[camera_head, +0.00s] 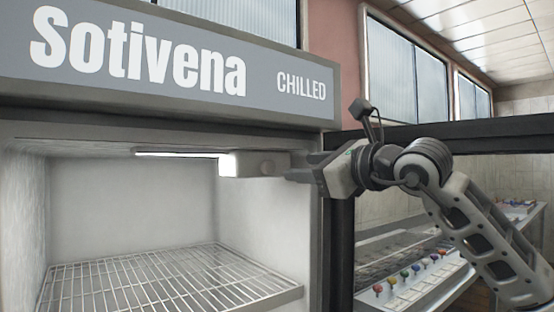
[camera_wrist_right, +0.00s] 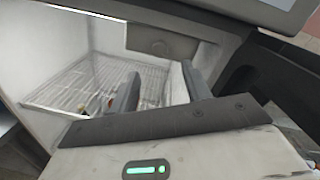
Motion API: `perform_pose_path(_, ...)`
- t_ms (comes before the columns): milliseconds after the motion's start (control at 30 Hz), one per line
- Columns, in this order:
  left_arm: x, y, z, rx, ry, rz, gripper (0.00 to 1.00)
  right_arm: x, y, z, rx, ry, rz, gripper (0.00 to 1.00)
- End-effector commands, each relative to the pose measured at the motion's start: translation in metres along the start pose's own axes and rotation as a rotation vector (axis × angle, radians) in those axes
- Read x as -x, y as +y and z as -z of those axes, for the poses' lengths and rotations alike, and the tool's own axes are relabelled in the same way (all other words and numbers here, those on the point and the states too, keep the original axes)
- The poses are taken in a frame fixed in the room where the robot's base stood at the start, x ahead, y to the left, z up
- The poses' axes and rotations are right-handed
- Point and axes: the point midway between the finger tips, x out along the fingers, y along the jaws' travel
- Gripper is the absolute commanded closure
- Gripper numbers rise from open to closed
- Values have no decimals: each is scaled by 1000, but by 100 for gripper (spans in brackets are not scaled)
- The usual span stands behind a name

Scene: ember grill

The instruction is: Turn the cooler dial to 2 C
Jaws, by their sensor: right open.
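The cooler (camera_head: 180,103) is a grey-fronted cabinet with an open, lit inside. A pale control box (camera_head: 252,163) hangs under its ceiling at the upper right; it also shows in the wrist view (camera_wrist_right: 135,35). The dial seems to be the small round grey shape on the box (camera_wrist_right: 158,47), faint in the head view (camera_head: 266,168). No numbers or pointer can be read. My right gripper (camera_head: 296,172) is beside the box at its right. In the wrist view its fingers (camera_wrist_right: 161,70) are apart and empty, below the dial and apart from it.
A wire shelf (camera_head: 165,280) spans the cooler below the box. The space above the shelf is empty.

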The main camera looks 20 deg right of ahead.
Motion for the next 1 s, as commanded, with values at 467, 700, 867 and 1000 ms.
perform_pose_path(467,9,-4,10,-30,-17,13,64,-79,0,-2,-1,-1,-1,52)
perform_pose_path(700,7,-6,11,-30,-13,17,64,-84,0,0,0,-1,0,52)
perform_pose_path(867,7,-5,11,-26,-14,18,64,-84,0,0,0,-1,-1,57)
perform_pose_path(1000,6,-4,11,-20,-14,18,64,-84,0,0,-1,-1,-1,96)
